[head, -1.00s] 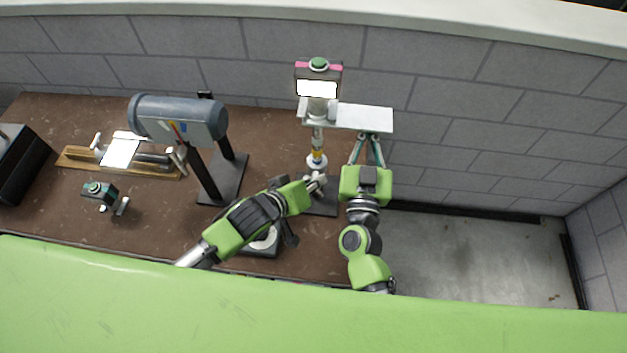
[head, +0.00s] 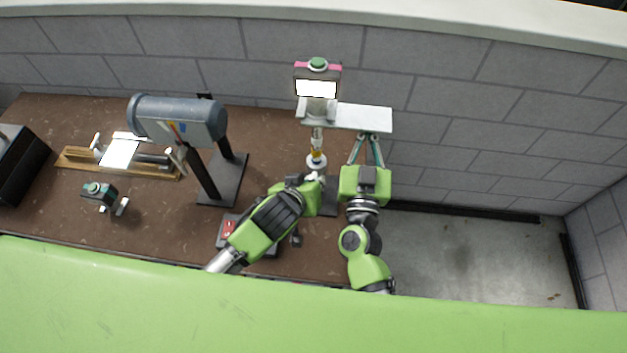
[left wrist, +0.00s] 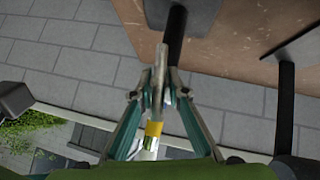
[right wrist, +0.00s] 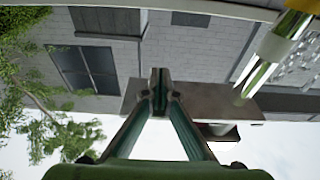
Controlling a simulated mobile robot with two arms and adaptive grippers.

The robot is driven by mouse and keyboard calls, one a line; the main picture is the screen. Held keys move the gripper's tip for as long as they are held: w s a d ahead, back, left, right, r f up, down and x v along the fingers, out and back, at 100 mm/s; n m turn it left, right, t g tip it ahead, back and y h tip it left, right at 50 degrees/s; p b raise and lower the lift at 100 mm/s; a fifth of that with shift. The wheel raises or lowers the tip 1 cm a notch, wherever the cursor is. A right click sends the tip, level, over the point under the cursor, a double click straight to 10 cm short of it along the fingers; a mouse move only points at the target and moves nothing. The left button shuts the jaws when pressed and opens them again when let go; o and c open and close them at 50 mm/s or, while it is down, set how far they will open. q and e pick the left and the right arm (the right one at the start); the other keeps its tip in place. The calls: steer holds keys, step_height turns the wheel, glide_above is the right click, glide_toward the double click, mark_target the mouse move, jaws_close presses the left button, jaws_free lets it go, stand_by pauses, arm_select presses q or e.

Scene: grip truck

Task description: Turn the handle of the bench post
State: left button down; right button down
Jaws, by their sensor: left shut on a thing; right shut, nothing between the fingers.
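The bench post (head: 316,141) is a slim metal post with a yellow band. It stands on a dark base plate (head: 329,202) on the brown bench. My left gripper (head: 318,178) is at its lower part. In the left wrist view, the left fingers (left wrist: 158,96) are shut on a pale grey bar (left wrist: 161,62), which appears to be the handle. The yellow band (left wrist: 153,128) shows just behind them. My right gripper (head: 368,138) is shut and empty, right of the post, under a pale plate. Its closed fingertips (right wrist: 158,85) show in the right wrist view.
The pale plate (head: 365,118) and a box with a green button (head: 318,64) are at the post's top. A grey cylinder on a stand (head: 178,118) is to the left. A partly hidden box with red (head: 228,230) lies under my left arm. Open floor is at right.

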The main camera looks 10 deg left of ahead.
arm_select(q)
steer(key=shift+s+f, duration=0.2)
steer(key=shift+f, duration=0.05)
steer(key=c, duration=2.2)
jaws_free()
steer(key=shift+o, duration=1.2)
steer(key=shift+w+r, duration=0.1)
steer(key=shift+r, duration=0.15)
steer(key=v, duration=1.1)
steer(key=shift+s+r, duration=0.15)
steer(key=shift+s, duration=0.2)
